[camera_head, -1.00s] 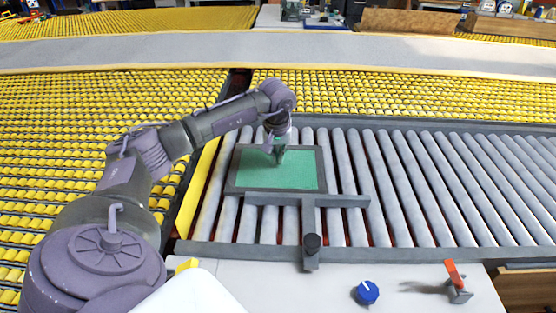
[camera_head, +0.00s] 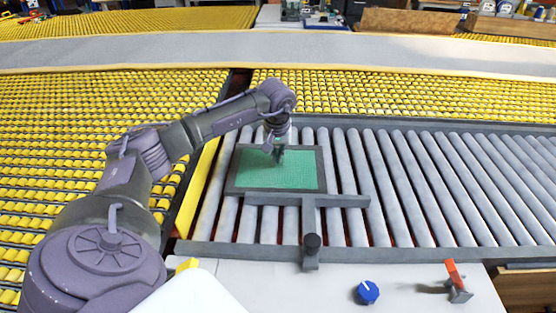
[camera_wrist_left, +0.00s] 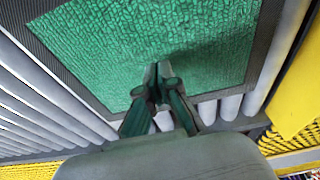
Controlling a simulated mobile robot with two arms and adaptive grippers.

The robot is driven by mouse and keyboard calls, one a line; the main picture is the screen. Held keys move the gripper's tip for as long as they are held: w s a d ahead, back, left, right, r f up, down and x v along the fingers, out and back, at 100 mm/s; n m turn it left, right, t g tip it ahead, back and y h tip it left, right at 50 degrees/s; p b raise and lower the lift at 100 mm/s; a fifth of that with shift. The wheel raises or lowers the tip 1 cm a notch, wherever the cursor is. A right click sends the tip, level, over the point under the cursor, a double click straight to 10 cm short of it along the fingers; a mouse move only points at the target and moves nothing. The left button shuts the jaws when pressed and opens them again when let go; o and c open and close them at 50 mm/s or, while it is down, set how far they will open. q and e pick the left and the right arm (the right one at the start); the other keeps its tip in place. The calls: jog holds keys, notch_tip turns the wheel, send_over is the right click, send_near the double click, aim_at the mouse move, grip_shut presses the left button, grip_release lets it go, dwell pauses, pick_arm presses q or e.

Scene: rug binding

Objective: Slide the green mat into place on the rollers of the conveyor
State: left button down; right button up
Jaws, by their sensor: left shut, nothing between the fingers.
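The green mat (camera_head: 262,177) with a dark grey border lies flat on the grey rollers (camera_head: 400,185) at the left end of the conveyor. In the left wrist view the mat (camera_wrist_left: 120,45) fills the upper middle, its green face textured. My right gripper is not in view.
A grey T-shaped bar (camera_head: 311,215) with a black knob lies along the mat's near edge. A blue knob (camera_head: 367,292) and a red-handled lever (camera_head: 455,276) sit on the white front panel. Yellow roller beds (camera_head: 60,120) lie left and behind. Rollers right of the mat are clear.

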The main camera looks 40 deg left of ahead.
aim_at(305, 169)
pick_arm(q)
jog(key=shift+f+b, duration=0.55)
jog(key=shift+f, duration=0.4)
jog(key=shift+w+d, duration=0.1)
jog(key=shift+d, duration=0.05)
jog(key=shift+w+d, duration=0.45)
jog(key=shift+d, duration=0.25)
jog(key=shift+w+d+p, duration=0.35)
jog(key=shift+w+d, duration=0.2)
jog(key=shift+d, duration=0.25)
jog(key=shift+w+d, duration=0.55)
jog(key=shift+d, duration=0.35)
jog(key=shift+w+d+f, duration=0.1)
jog(key=shift+w+d, duration=0.4)
jog(key=shift+d, duration=0.3)
